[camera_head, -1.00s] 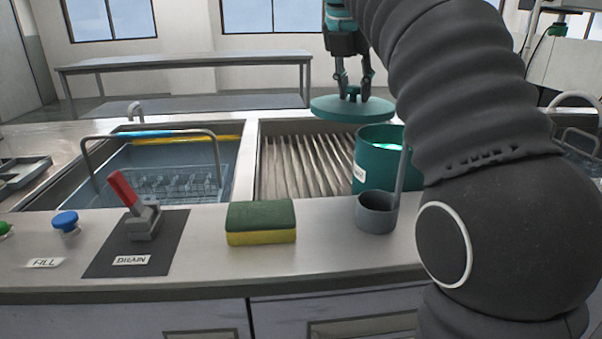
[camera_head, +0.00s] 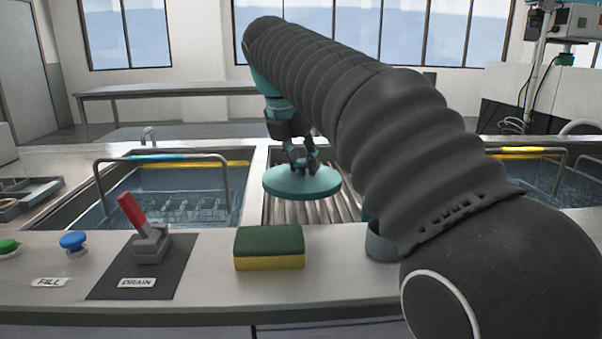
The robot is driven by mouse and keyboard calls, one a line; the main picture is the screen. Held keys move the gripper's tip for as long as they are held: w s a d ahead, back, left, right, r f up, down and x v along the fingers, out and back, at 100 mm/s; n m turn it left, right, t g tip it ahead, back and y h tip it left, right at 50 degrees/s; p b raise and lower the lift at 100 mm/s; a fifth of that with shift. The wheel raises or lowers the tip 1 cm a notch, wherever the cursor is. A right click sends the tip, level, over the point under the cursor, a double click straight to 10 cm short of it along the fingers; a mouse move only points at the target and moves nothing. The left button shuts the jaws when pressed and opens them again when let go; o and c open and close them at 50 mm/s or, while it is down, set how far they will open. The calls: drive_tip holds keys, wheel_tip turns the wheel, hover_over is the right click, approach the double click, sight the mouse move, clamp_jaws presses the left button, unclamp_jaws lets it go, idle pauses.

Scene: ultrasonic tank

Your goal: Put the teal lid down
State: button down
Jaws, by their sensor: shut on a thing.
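The teal lid (camera_head: 302,184) is a round disc held level in the air. It appears over the ribbed drainboard (camera_head: 312,211) between the two tanks. My gripper (camera_head: 301,164) points down and is shut on the lid's top; the knob is mostly hidden by the fingers. The teal container seen earlier is almost wholly hidden behind my arm.
A green and yellow sponge (camera_head: 269,247) lies on the front counter. Left of it are the red drain lever (camera_head: 133,211) and a blue button (camera_head: 73,242). The left tank (camera_head: 185,205) holds water and a basket. A grey cup (camera_head: 380,243) is partly behind my arm.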

sight(301, 169)
drive_tip(key=shift+f, duration=0.95)
drive_tip(key=shift+f, duration=0.6)
drive_tip(key=c, duration=0.9)
unclamp_jaws()
drive_tip(key=p+v, duration=0.1)
drive_tip(key=v, duration=1.2)
drive_tip(key=shift+w+d+r+p, duration=0.1)
drive_tip(key=shift+w+r+p, duration=0.1)
drive_tip(key=shift+p, duration=0.2)
